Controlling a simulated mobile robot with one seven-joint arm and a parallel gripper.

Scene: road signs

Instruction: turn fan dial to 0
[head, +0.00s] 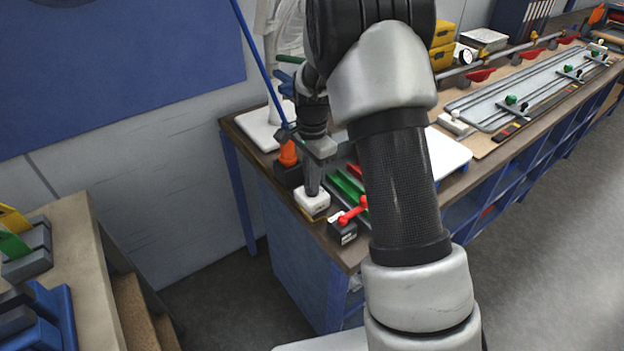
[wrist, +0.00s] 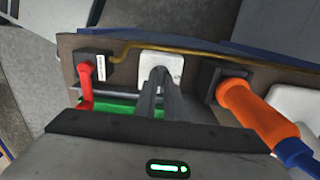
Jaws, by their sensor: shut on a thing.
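The white fan control box (head: 313,206) sits near the left front corner of the workbench. In the wrist view the white box (wrist: 175,62) is at the upper middle. My gripper (head: 312,189) points down onto the top of this box. In the wrist view the gripper fingers (wrist: 158,76) are close together over the box's middle, shut on the dial. The dial itself is hidden by the fingers, so its setting and marks cannot be read.
A black box with a red lever (head: 350,216) stands close to the right of the white box. An orange-handled device (head: 288,155) stands behind it. Green rails (head: 347,187) lie beside them. A yellow-brown cable (wrist: 205,46) runs along the bench edge.

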